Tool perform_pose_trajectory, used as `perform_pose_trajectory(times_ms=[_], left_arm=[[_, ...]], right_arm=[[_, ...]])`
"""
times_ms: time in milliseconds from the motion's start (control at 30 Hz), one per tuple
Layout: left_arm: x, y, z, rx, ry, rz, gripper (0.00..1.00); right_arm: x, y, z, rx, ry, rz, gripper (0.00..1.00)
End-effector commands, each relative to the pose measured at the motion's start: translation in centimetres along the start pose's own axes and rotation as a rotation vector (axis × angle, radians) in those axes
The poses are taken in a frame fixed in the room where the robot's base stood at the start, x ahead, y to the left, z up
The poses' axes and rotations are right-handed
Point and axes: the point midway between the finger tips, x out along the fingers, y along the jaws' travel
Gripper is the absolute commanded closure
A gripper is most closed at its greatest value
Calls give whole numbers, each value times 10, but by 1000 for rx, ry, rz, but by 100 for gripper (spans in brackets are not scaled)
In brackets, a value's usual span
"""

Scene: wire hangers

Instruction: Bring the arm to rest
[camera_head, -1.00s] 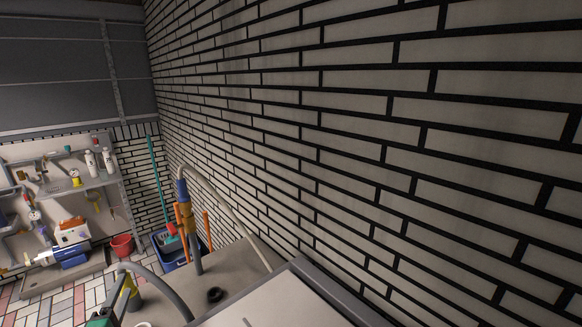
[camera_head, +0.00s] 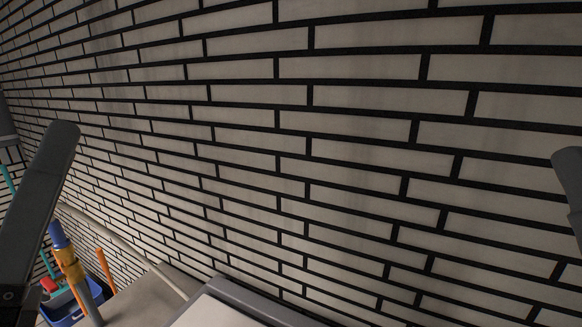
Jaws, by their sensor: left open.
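A dark grey finger with a rounded tip, which I take for part of my left gripper (camera_head: 61,138), rises from the left edge, close to the camera. The gripper is open, and nothing shows held at the tip. The rest of it is cut off by the frame. A second dark grey rounded piece (camera_head: 570,185) shows at the right edge. It may be part of my right gripper, but too little is visible to tell its state. No hangers are in view.
A white brick wall (camera_head: 330,150) fills most of the view. At the lower left are a blue bucket (camera_head: 63,308), a blue and orange hose fitting (camera_head: 66,262) and an orange rod (camera_head: 105,270). A grey-rimmed light panel (camera_head: 225,312) is at the bottom.

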Motion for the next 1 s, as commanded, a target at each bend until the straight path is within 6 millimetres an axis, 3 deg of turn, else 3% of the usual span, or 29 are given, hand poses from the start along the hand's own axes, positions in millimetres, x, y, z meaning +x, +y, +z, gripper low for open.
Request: perform_pose_trajectory(times_ms=[67,200,300,467,800,1000], left_arm=[[-8,16,-15,222,18,29,52],[-14,15,-10,632,-23,24,52],[30,40,-40,674,-21,24,52],[81,68,-74,673,-22,23,52],[208,141,-161,672,-23,21,52],[261,172,-198,672,-23,21,52]], right_arm=[[0,0,0,0,0,0,50],[0,0,0,0,0,0,50],[42,0,-38,0,-1,0,50],[92,0,-86,0,1,0,50],[218,1,-201,0,0,0,50],[271,1,-250,0,0,0,50]])
